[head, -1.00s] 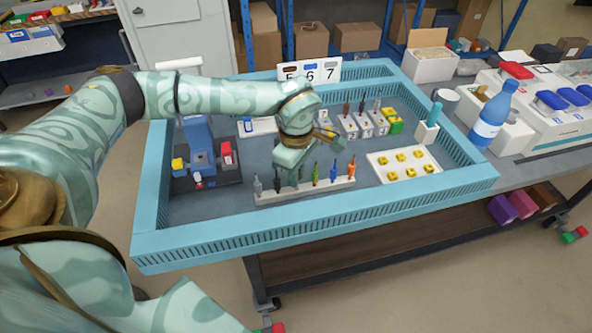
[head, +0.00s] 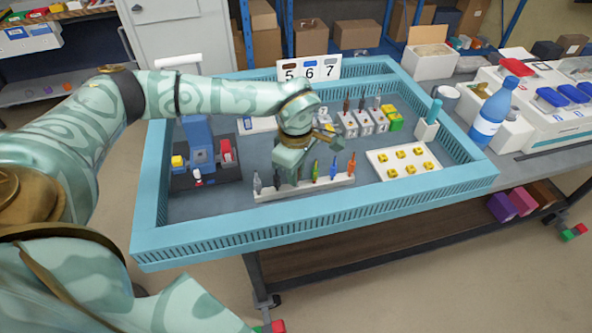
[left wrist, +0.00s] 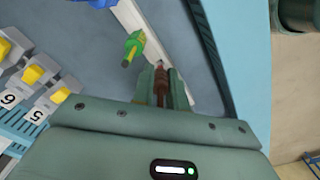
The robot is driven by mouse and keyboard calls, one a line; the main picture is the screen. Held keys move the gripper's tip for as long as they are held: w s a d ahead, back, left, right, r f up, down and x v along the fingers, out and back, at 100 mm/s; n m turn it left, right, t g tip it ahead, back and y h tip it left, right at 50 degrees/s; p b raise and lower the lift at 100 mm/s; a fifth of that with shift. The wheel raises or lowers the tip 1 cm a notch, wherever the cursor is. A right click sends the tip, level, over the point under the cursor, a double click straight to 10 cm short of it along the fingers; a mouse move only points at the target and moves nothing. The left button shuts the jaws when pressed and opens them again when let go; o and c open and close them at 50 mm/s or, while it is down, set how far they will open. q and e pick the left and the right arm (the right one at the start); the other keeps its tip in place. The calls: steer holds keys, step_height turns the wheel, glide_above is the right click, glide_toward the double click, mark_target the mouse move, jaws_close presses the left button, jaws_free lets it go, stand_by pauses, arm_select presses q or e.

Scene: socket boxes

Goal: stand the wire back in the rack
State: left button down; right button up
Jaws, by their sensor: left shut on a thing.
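My left gripper (head: 291,166) is low over the white rack (head: 335,183) in the head view, pointing down. In the left wrist view its two fingers (left wrist: 161,84) are shut on a brown wire (left wrist: 160,88). The wire lies in line with the rack (left wrist: 128,14). I cannot tell whether its lower end is in a hole or just above one. To the right of the gripper, green (head: 315,171), blue (head: 333,169) and orange (head: 351,166) wires stand in the rack; the green one shows in the wrist view (left wrist: 133,46). A grey wire (head: 257,184) stands at the left end. My right gripper is out of view.
A turquoise rim (head: 330,217) surrounds the work area. Numbered socket boxes (head: 365,122) stand behind the rack, under a 5-6-7 sign (head: 312,69). A white plate with yellow pieces (head: 404,163) lies to the right. A blue device (head: 200,145) stands at the left.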

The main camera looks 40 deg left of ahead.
arm_select(q)
steer(key=shift+f, duration=0.75)
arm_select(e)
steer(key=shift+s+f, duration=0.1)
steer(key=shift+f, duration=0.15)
arm_select(q)
steer(key=c, duration=0.9)
jaws_free()
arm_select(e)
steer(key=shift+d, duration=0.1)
arm_select(q)
steer(key=shift+r, duration=0.1)
step_height(320, 180, up, 8)
steer(key=p, duration=0.6)
steer(key=shift+f, duration=0.25)
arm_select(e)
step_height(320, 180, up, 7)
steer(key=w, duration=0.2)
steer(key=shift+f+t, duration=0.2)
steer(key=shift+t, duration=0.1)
